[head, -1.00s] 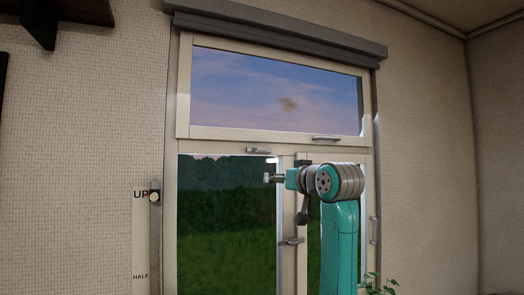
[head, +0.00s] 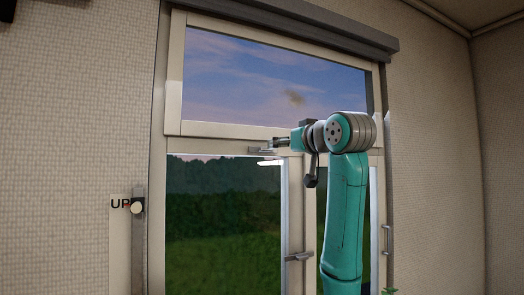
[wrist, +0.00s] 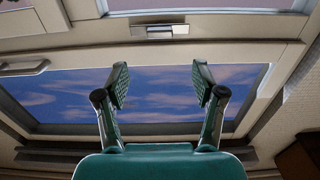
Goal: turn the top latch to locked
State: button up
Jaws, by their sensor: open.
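A small metal latch (head: 262,151) sits on the pale rail below the upper window in the head view. It also shows in the wrist view (wrist: 160,31) as a flat bar lying lengthwise along the rail. A second, longer handle (wrist: 25,68) is at the left of the wrist view; my arm hides it in the head view. I cannot tell from its look alone which is the top latch. My gripper (wrist: 161,85) is open and empty, with both fingers spread below the small latch in the wrist view. In the head view, my gripper (head: 275,144) overlaps the latch's right end; contact cannot be told.
The upper window (head: 275,75) and the lower left pane (head: 225,215) are framed in pale material. Another handle (head: 298,257) is on the middle post. The wall right of the window is clear.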

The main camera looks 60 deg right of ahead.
aim_at(265, 149)
jog(key=x, duration=1)
jog(key=shift+w+d, duration=0.2)
jog(key=shift+w, duration=0.15)
jog(key=c, duration=1.1)
